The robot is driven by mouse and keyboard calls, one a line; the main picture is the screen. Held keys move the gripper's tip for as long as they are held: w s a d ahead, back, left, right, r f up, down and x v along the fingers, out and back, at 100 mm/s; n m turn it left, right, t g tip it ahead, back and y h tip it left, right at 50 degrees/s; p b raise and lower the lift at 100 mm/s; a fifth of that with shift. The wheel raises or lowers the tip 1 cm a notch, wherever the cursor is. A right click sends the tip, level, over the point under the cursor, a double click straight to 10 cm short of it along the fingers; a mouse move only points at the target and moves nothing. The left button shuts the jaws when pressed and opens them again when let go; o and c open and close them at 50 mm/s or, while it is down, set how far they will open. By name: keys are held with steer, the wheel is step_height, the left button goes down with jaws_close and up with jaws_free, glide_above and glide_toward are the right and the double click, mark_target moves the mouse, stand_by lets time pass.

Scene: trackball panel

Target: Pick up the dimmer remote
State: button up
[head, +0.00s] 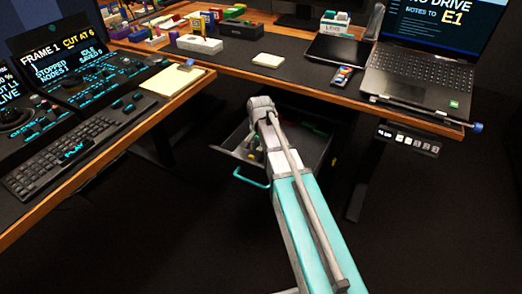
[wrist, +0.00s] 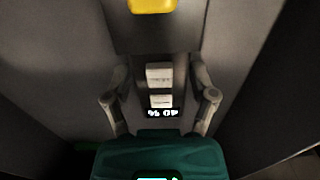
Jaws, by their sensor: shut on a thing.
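In the wrist view, my gripper (wrist: 160,90) has one finger on each side of a narrow dark piece with two pale blocks and small white marks, which I take for the dimmer remote (wrist: 159,92). The fingers are shut on it. Its full outline is hard to tell in the dark picture. In the head view, my arm reaches to the open drawer under the far desk.
The open drawer has a teal handle (head: 252,178) and holds small dark and green items. The desk edge (head: 330,93) runs above and behind it, with a laptop (head: 415,85) on top. A keyboard (head: 70,150) lies on the left desk. A yellow thing (wrist: 152,5) shows in the wrist view.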

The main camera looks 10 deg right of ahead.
steer(key=shift+r, duration=0.1)
step_height(320, 180, up, 10)
steer(key=p, duration=1)
stand_by(0.9)
step_height(320, 180, up, 46)
steer(key=p, duration=4.6)
glide_above(260, 148)
steer(key=shift+w, duration=0.1)
steer(key=shift+a, duration=0.15)
